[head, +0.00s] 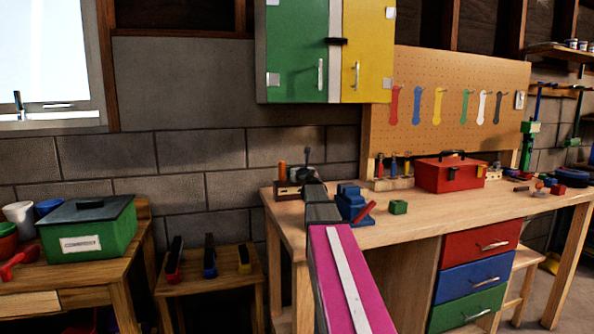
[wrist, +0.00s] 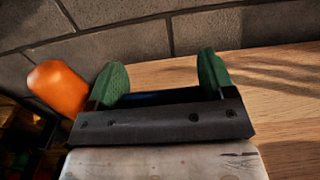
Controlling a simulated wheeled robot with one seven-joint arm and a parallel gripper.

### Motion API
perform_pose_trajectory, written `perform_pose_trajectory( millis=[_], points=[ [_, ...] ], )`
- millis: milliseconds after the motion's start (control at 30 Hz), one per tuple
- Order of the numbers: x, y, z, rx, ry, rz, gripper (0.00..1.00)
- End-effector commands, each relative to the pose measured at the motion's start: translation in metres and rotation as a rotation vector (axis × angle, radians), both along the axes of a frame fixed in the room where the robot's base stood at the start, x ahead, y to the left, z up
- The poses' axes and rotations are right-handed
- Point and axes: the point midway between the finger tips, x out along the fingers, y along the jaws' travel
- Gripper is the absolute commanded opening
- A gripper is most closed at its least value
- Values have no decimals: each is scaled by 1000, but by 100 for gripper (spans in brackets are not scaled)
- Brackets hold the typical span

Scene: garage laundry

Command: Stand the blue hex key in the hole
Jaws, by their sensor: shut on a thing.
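My gripper (head: 309,172) is over the left back part of the workbench, seen from behind along my arm. In the wrist view its two green fingertips (wrist: 162,80) stand apart, with a thin dark blue strip (wrist: 152,97) between them. I take this strip to be the blue hex key, held in the jaws; most of it is hidden by the gripper body. A small wooden holder (head: 284,190) with an orange-handled tool (head: 282,168) stands just left of my gripper. The orange handle also shows in the wrist view (wrist: 57,88), left of the fingers. The hole is hidden from view.
A blue vise (head: 352,203) with a red handle and a green block (head: 398,207) are right of my gripper on the workbench (head: 440,222). A red toolbox (head: 450,174) and a rack of small tools (head: 393,182) stand behind. The block wall is close behind.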

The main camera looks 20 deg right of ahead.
Motion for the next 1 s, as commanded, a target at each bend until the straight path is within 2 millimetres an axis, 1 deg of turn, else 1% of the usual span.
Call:
perform_pose_trajectory(
  millis=[400, 733, 767, 800, 833, 1000],
  points=[
    [0, 0, -10, 1, 0, -1, 53],
    [0, 0, -12, 1, 0, -1, 53],
    [0, 0, -12, 1, 0, -1, 82],
    [0, 0, -11, 1, 0, -1, 95],
    [0, 0, -11, 1, 0, -1, 100],
    [0, 0, -12, 0, 0, 0, 100]
  ],
)
